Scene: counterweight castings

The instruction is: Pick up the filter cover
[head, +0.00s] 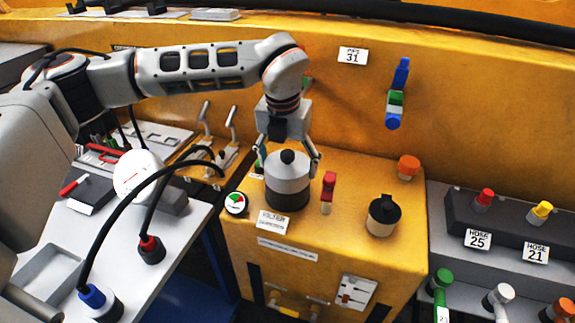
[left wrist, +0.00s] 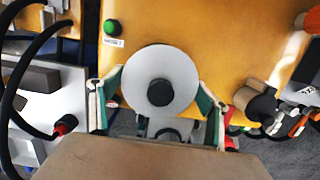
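The filter cover (head: 287,164) is a light grey round lid with a black knob. It sits on the dark-banded filter housing (head: 287,195) on the yellow cabinet, behind a label reading FILTER. My left gripper (head: 287,160) points down over it, with one finger on each side of the lid. In the left wrist view the cover (left wrist: 160,82) is a grey disc lying between the two spread fingers (left wrist: 158,103). The fingers look open and a little apart from its rim; contact cannot be made out. My right gripper is not in view.
A red-handled valve (head: 328,190) stands close right of the housing. A black-topped pot (head: 383,215) and an orange knob (head: 408,167) are farther right. A round gauge (head: 235,203) is at the left, near a black hose (head: 120,205) arching over the grey bench.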

